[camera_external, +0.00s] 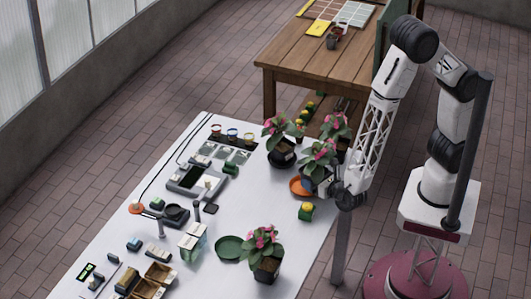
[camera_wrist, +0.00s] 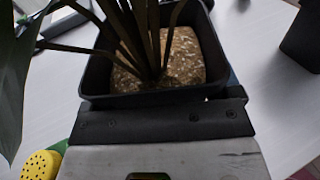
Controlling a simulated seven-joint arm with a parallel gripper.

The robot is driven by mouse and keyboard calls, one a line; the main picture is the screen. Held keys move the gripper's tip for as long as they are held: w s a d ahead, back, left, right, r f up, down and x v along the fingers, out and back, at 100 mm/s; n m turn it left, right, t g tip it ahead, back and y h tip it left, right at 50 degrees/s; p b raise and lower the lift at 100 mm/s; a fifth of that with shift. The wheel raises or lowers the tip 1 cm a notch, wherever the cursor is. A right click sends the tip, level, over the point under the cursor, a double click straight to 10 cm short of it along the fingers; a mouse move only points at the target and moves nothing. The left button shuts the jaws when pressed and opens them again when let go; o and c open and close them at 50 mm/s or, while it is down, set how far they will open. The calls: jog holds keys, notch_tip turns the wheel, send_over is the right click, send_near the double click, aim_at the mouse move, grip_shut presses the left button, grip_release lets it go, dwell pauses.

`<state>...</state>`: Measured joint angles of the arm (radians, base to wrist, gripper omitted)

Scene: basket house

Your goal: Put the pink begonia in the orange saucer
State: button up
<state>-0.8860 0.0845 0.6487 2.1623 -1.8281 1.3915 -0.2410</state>
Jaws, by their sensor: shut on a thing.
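My gripper (camera_external: 330,187) is shut on the dark pot of a pink-flowered begonia (camera_external: 318,158) at the table's right side. In the wrist view the held begonia's square black pot (camera_wrist: 98,78), with pale soil and several stems, fills the upper middle, behind my dark gripper bar (camera_wrist: 165,124). The orange saucer (camera_external: 297,187) lies just left of and partly behind the held pot; its right part is hidden. I cannot tell whether the pot touches the saucer or hangs above it.
Another pink-flowered plant (camera_external: 280,143) stands close behind, and one (camera_external: 335,124) is at the right edge. A third (camera_external: 265,252) stands in front beside a green saucer (camera_external: 228,248). A yellow cactus (camera_external: 306,209) is close to the orange saucer. Devices crowd the left side.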

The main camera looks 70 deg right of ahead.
jog(key=shift+f, duration=0.2)
jog(key=o, duration=1)
jog(key=shift+r, duration=0.1)
jog(key=shift+r, duration=0.25)
jog(key=shift+s, duration=0.15)
jog(key=shift+v, duration=5.85)
